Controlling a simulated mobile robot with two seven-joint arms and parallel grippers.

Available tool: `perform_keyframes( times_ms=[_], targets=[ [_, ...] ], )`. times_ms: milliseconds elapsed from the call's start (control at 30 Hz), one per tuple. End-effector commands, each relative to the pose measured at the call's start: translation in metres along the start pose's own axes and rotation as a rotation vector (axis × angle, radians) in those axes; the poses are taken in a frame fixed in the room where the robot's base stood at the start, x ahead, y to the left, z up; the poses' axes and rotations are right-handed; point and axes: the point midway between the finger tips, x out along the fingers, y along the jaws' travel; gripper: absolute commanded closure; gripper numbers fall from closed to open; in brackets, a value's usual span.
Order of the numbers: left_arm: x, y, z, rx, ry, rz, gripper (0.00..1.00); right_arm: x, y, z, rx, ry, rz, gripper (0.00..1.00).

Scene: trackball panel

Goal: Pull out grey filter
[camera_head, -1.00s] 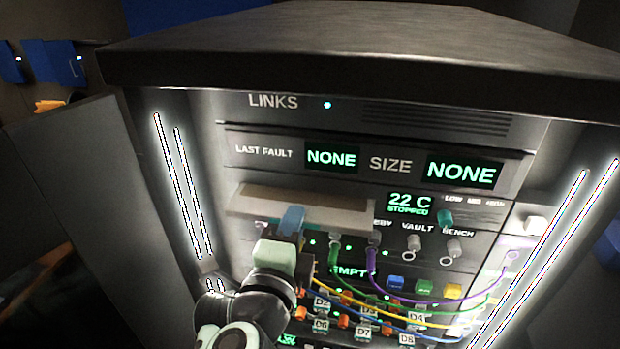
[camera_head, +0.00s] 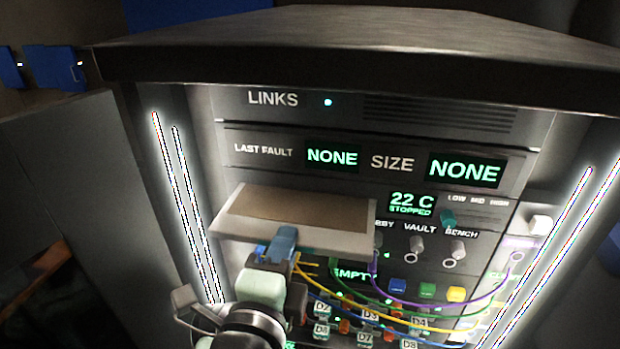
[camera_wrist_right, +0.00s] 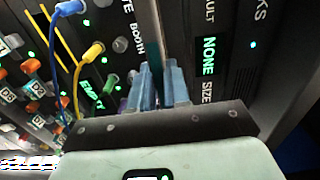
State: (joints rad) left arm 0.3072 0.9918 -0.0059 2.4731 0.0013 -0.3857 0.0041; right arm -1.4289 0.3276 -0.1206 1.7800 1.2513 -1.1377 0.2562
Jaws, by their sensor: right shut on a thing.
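The grey filter (camera_head: 300,236) is a flat light-grey tray with a brown panel on top. In the head view it sticks out of the rack front, below the LAST FAULT display. My right gripper (camera_head: 284,240) has its blue fingers shut on the filter's front edge, near the middle. In the right wrist view the blue fingers (camera_wrist_right: 160,88) are close together, and the filter shows only as a thin edge between them. The filter's back end is hidden, so I cannot tell whether it is still inside the slot. My left gripper is not in view.
Purple, green, yellow and blue cables (camera_head: 400,302) hang across the panel just below and right of the filter. Knobs (camera_head: 417,243) and coloured buttons (camera_head: 427,290) sit to its right. The dark cabinet top (camera_head: 340,50) overhangs above.

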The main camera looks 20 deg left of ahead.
Motion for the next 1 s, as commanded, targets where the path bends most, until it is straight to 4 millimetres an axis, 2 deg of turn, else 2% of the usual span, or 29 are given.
perform_keyframes(
  times_ms=[367, 1000],
  targets=[
    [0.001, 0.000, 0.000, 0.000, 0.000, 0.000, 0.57, -0.002, 0.000, 0.000, 0.000, -0.001, 0.000, 1.00],
    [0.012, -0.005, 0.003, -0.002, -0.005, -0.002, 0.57, -0.034, 0.000, 0.001, 0.000, -0.003, 0.000, 1.00]
  ],
)
